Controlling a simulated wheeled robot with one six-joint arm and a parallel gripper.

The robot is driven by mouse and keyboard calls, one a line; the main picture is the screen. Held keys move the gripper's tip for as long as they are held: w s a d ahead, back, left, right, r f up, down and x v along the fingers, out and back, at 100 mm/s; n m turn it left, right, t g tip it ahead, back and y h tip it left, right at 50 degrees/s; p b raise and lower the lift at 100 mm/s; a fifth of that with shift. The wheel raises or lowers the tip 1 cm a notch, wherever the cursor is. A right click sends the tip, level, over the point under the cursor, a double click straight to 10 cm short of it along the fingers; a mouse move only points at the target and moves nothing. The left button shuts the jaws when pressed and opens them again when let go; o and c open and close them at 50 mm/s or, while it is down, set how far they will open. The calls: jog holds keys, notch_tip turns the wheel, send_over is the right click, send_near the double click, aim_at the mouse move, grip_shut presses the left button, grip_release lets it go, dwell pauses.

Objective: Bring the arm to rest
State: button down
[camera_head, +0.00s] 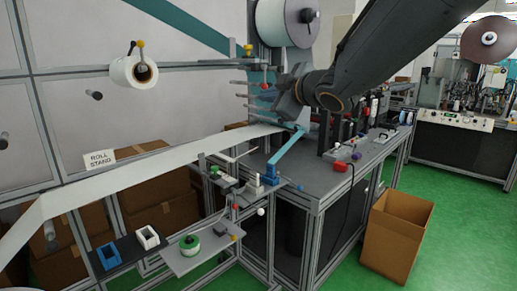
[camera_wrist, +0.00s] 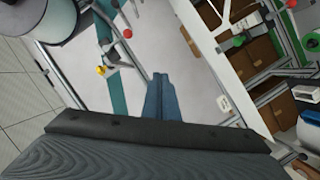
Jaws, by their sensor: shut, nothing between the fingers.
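My gripper (camera_wrist: 160,80) shows in the wrist view as two blue-grey fingers pressed together with nothing between them. In the head view my dark arm comes in from the upper right, and the gripper (camera_head: 284,104) is in front of the upright back frame, above the white web. The fingertips are hard to make out there. I cannot tell from these views whether the gripper touches the frame or the bars beside it.
Horizontal bars (camera_head: 250,97) and a large white roll (camera_head: 283,22) are close to the gripper. A blue lever (camera_head: 287,156) sits below it on the grey bench (camera_head: 312,187). A small roll (camera_head: 131,72) hangs left. An open cardboard box (camera_head: 397,232) stands on the green floor, right.

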jog(key=s+d+f+m+g+h, duration=0.25)
jog(key=d+f, duration=0.25)
jog(key=f, duration=0.3)
jog(key=s+d+f+m+g+h, duration=0.1)
jog(key=s+d+f+m+h, duration=0.3)
jog(key=f, duration=0.4)
jog(key=s+d+f+m+g+h, duration=0.1)
jog(key=s+d+f+m+g, duration=0.2)
jog(key=d+f, duration=0.4)
jog(key=s+f+m+g, duration=0.3)
jog(key=s+f, duration=0.3)
jog(key=s, duration=0.3)
jog(key=s+f+m+g, duration=0.3)
jog(key=s+f, duration=0.3)
jog(key=s, duration=0.3)
jog(key=shift+s+d, duration=0.15)
jog(key=shift+d, duration=0.3)
